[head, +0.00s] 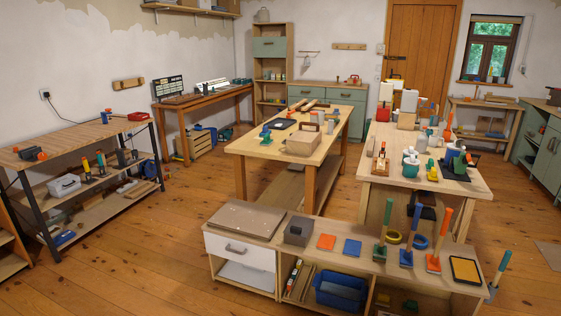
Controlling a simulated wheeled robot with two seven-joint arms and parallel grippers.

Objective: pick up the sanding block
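No object shows clearly enough to be named the sanding block for certain. A flat dark pad with a yellow edge (465,270) lies near the cabinet's right end. Any of these could be it; I cannot tell which. Neither of my grippers is in view.
Two wooden tables stand behind, the right one (460,186) crowded. Open floor (150,260) lies at left.

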